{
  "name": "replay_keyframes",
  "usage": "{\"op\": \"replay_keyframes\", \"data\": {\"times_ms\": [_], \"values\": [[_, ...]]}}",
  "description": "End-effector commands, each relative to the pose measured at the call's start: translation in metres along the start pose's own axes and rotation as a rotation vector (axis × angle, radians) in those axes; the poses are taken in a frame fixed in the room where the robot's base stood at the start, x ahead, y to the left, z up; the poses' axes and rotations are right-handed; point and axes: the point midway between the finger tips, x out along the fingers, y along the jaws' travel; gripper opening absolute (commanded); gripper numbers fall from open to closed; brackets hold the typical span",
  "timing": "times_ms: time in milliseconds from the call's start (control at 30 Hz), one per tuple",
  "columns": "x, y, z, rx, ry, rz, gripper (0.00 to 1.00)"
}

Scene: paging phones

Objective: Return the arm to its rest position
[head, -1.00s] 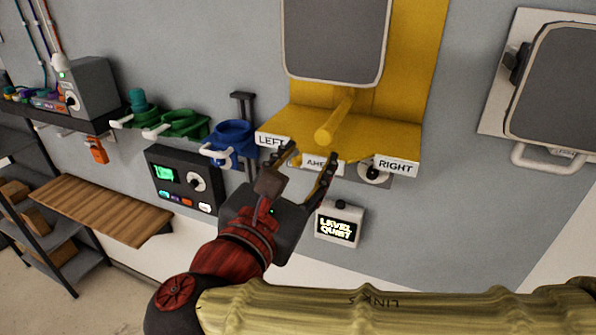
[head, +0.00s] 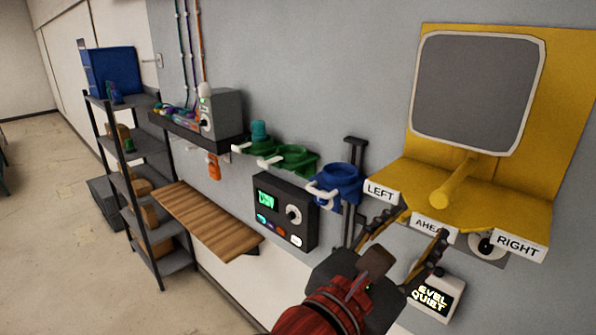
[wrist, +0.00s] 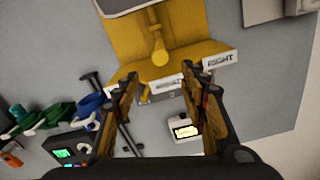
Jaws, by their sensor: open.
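My gripper (head: 406,232) is open and empty. In the head view its fingers point up toward the front edge of a yellow wall station (head: 490,203), just below its AHEAD label (head: 433,228). In the wrist view the gripper (wrist: 163,82) has its two fingers spread wide, with the yellow shelf (wrist: 190,57) and its peg beyond them. Nothing lies between the fingers. I cannot tell whether a fingertip touches the station's edge. My wrist and red forearm part show at the bottom of the head view; the rest of the arm is out of frame.
A small sign box (head: 434,297) sits on the wall right of my gripper. A dark control box (head: 285,210), a blue holder (head: 337,184) and green holders (head: 290,160) are to the left. A wooden shelf (head: 207,218) and a shelving rack (head: 160,235) stand farther left, with open floor beyond.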

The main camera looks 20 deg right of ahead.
Motion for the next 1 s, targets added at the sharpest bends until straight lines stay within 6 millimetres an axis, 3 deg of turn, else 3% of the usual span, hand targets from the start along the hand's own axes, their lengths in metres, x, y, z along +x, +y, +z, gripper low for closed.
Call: {"op": "replay_keyframes", "data": {"times_ms": [167,267,467,700,800,1000], "values": [[0.0,0.006,-0.004,0.077,0.017,0.02,0.43],[-0.003,0.014,-0.037,0.177,0.134,0.043,0.43],[-0.03,0.005,-0.146,0.423,0.526,-0.046,0.43],[-0.087,-0.042,-0.293,0.888,0.951,-0.507,0.43],[-0.11,-0.053,-0.341,1.128,1.055,-0.757,0.43],[-0.12,-0.06,-0.397,1.531,1.108,-1.13,0.43]]}}
